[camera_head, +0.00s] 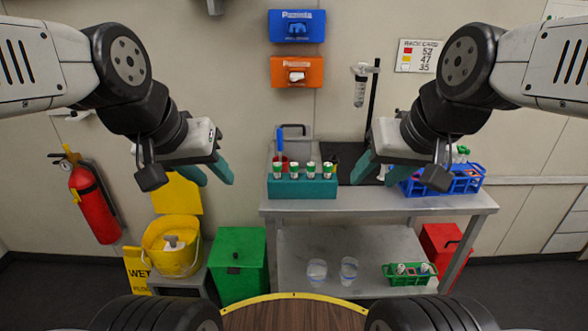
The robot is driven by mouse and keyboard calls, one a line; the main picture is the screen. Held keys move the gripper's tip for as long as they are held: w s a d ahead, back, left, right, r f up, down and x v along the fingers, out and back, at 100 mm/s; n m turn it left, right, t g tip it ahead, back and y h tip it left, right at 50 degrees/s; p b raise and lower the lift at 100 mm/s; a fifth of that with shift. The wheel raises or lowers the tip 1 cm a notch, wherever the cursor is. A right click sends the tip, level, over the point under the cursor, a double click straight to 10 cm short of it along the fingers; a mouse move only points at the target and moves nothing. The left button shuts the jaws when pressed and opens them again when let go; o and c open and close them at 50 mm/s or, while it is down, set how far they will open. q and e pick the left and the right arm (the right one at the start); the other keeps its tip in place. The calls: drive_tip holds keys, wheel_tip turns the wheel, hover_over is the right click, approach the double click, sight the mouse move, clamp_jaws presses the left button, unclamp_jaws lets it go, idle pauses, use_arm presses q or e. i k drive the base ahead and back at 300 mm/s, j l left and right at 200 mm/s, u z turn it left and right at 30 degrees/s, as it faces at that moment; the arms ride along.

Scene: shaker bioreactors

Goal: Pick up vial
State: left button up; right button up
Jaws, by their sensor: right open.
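Several vials with green-and-white tops (311,169) stand in a teal rack (303,188) at the front left of the grey table. A blue rack (446,186) at the table's right end also holds vials, partly hidden by my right arm. A green rack (408,275) on the lower shelf holds more vials (424,268). My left gripper (207,173) hangs in the air left of the table, its teal fingers apart and empty. My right gripper (380,168) is open and empty, to the right of the teal rack. Which vial is meant cannot be told.
The grey table (375,205) has a lower shelf with two clear cups (348,270). A stand (371,115) rises behind my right gripper. A yellow bucket (171,250), green bin (238,262) and red bin (438,245) flank the table. A round wooden surface (292,315) lies in front.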

sight(311, 167)
drive_tip(key=z, duration=1.15)
drive_tip(key=u, duration=1)
drive_tip(key=i+j, duration=0.1)
drive_tip(key=j, duration=0.25)
drive_tip(key=j+u, duration=0.1)
drive_tip(key=j, duration=0.25)
drive_tip(key=i, duration=0.05)
